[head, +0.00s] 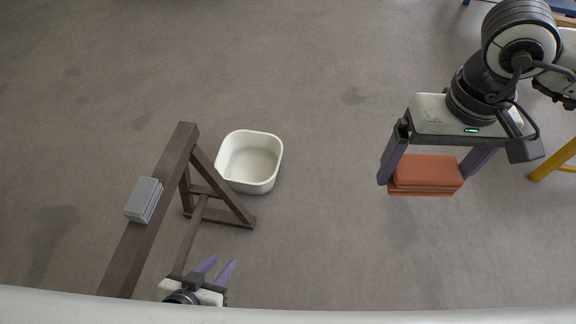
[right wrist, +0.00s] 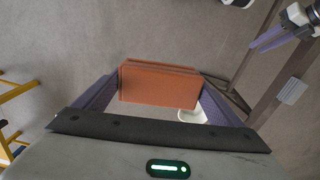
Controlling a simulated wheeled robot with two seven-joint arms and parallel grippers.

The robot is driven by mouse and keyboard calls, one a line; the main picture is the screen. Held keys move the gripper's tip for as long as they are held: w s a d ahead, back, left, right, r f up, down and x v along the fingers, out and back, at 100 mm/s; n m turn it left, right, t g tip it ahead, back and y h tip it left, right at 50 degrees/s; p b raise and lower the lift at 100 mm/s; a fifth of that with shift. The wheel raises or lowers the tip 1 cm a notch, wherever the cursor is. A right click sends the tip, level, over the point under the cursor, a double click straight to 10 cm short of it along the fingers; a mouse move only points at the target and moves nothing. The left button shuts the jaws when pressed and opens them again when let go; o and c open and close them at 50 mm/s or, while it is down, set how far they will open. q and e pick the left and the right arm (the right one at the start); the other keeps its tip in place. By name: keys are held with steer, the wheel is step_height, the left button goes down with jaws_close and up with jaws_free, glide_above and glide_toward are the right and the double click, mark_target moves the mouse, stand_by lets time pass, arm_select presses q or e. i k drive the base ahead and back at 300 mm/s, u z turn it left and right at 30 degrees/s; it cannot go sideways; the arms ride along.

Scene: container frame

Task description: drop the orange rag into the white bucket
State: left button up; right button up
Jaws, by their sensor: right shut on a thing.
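The orange rag (head: 428,170) is a folded stack held between the purple fingers of my right gripper (head: 425,177), at the right of the head view. It also fills the middle of the right wrist view (right wrist: 158,84). My right gripper is shut on it, above the floor. The white bucket (head: 233,184) stands on the floor left of centre, apart from the rag, and looks empty. A bit of it shows behind the rag in the right wrist view (right wrist: 190,116). My left gripper (head: 222,264) is at the bottom left, fingers apart, with nothing between them.
A dark brown trestle (head: 150,230) stands just left of the bucket, its leg close to the bucket. A folded grey cloth (head: 144,199) lies on its top beam. A yellow frame (head: 556,160) is at the right edge. The floor between rag and bucket is clear.

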mark_target(256, 169)
steer(key=z, duration=0.35)
steer(key=i, duration=1.85)
steer(key=u, duration=2.9)
